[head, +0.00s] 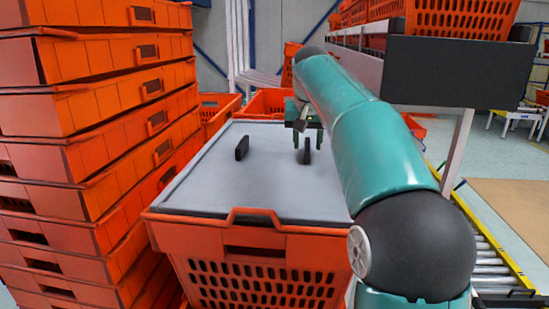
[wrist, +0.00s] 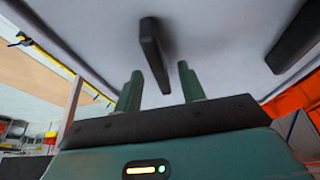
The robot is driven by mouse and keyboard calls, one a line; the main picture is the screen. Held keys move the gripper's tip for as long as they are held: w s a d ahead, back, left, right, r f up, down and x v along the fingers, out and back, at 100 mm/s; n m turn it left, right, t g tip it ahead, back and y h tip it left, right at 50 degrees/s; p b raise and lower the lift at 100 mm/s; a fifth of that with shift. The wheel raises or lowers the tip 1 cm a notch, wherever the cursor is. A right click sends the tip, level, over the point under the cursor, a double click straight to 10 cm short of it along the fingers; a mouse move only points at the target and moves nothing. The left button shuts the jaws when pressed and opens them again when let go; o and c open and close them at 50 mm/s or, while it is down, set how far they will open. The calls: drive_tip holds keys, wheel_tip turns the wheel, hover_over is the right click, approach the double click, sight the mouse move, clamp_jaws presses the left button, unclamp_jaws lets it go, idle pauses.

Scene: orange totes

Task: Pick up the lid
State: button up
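The lid (head: 215,190) is a flat grey panel lying on an orange tote (head: 250,265) in the head view. It carries two black upright handles, a left one (head: 242,148) and a right one (head: 306,156). My gripper (head: 308,142) is over the right handle, with its green fingers pointing down. The wrist view shows the lid's grey surface (wrist: 215,40) close up. There my gripper (wrist: 160,70) is open, with one finger on each side of the near handle (wrist: 153,50). Gaps show between the handle and both fingers. The other handle (wrist: 296,40) is at the right.
A tall stack of orange totes (head: 100,130) stands close along the left. A shelf with a dark end panel (head: 455,72) holds orange crates at upper right. A roller conveyor (head: 488,265) runs at lower right. More orange totes (head: 268,102) sit behind the lidded tote.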

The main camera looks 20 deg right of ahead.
drive_tip(key=shift+x, duration=0.85)
clamp_jaws()
